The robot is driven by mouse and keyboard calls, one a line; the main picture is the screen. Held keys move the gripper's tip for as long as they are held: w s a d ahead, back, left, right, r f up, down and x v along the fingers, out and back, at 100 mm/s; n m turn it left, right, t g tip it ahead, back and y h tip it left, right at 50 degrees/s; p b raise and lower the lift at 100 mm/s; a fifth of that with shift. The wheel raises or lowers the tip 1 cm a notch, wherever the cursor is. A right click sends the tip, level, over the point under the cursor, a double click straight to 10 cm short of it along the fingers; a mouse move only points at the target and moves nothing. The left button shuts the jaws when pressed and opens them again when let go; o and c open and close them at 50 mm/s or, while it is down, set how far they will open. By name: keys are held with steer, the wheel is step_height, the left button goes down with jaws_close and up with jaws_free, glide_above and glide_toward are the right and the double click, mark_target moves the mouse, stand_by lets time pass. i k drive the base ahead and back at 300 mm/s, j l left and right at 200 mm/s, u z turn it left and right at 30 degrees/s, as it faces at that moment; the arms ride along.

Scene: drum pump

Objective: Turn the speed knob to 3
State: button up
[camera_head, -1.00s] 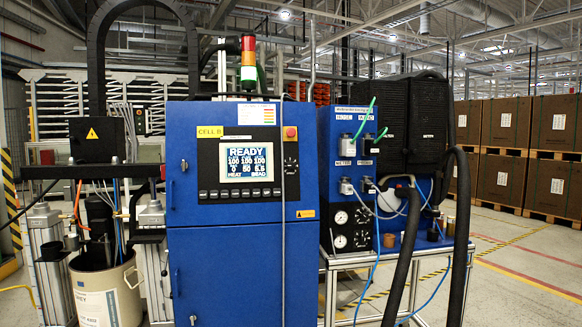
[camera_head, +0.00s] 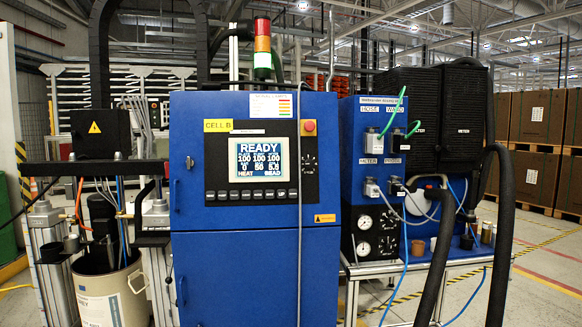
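A blue cabinet (camera_head: 255,265) stands upright in the middle of the camera_head view. Its black control panel (camera_head: 220,159) carries a lit screen (camera_head: 259,159) reading "READY", with rows of numbers and the words "HEAT" and "BEAD". To the right of the screen is a small black round knob (camera_head: 309,162) with pale marks around it, below a red button (camera_head: 309,126). The knob's pointer and the numbers around it are too small to read. My gripper is not in view.
A row of dark buttons (camera_head: 251,194) runs under the screen. A grey vertical line or rod (camera_head: 299,240) passes just left of the knob. Thick black hoses (camera_head: 500,230) and a gauge bench (camera_head: 375,232) stand at right. A pail (camera_head: 110,295) stands at left.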

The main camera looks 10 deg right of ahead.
mark_target(309, 164)
steer(key=i+l+u, duration=0.4)
steer(key=i+l, duration=0.3)
steer(key=i+l+u, duration=0.4)
steer(key=i+l, duration=0.15)
steer(key=l, duration=0.35)
